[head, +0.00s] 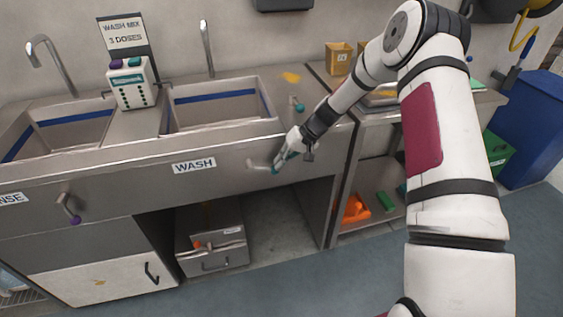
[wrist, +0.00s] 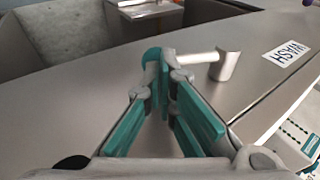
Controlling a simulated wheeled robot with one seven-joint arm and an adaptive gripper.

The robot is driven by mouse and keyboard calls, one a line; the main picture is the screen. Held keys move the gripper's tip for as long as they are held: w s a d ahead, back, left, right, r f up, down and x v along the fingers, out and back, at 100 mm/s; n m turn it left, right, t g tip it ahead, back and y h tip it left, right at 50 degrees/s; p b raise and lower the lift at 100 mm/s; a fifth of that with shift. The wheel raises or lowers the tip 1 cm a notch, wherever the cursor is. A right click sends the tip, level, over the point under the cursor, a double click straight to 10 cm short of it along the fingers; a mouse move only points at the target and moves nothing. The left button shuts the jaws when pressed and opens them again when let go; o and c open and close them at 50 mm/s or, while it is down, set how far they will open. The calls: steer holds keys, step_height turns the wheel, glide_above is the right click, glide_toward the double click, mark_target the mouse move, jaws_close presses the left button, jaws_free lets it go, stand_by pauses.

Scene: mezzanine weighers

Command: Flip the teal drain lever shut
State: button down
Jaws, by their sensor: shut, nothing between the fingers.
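The drain lever (head: 258,165) is a pale metal handle on the sink's front panel, right of the WASH label, with a teal end beside my gripper. In the wrist view its metal bracket and rod (wrist: 202,58) run leftward to my fingertips, where a teal end (wrist: 153,54) shows. My gripper (head: 281,162) is at the lever's right end in the head view. In the wrist view my gripper (wrist: 168,66) has teal-padded fingers, tips together, with nothing held between them. The tips are at or against the lever's end; exact contact is unclear.
A purple-ended lever (head: 69,208) is on the panel at left. The WASH label (head: 194,166) is left of the teal lever. A teal knob (head: 298,106) stands on the counter above. A grey drawer box (head: 212,252) sits below. The panel around the lever is clear.

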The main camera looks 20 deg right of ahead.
steer(key=shift+f+y+b, duration=0.3)
steer(key=shift+f, duration=0.1)
steer(key=f+y+b, duration=0.3)
steer(key=y+b, duration=0.1)
steer(key=b, duration=0.1)
steer(key=a+f+y+b, duration=0.1)
steer(key=f+y+b, duration=0.1)
steer(key=shift+w+f+m, duration=0.1)
steer(key=shift+f+m, duration=0.25)
steer(key=shift+m, duration=0.05)
steer(key=f+y+b, duration=0.1)
steer(key=a+f+y+b, duration=0.1)
steer(key=b, duration=0.1)
steer(key=shift+a+m+t+y+b, duration=0.25)
steer(key=shift+m+t+y+b, duration=0.05)
steer(key=shift+y, duration=0.1)
steer(key=shift+a+f+m+t+y+b, duration=0.15)
steer(key=shift+a+f+y+b, duration=0.15)
steer(key=shift+a+y+b, duration=0.4)
steer(key=shift+a+f+m+t+y+b, duration=0.1)
steer(key=shift+a+f+t+y+b, duration=0.25)
steer(key=shift+y+b, duration=0.6)
steer(key=shift+a+f+m+y+b, duration=0.15)
steer(key=shift+a+f+y+b, duration=0.1)
steer(key=shift+a+y+b, duration=0.55)
steer(key=shift+d, duration=0.1)
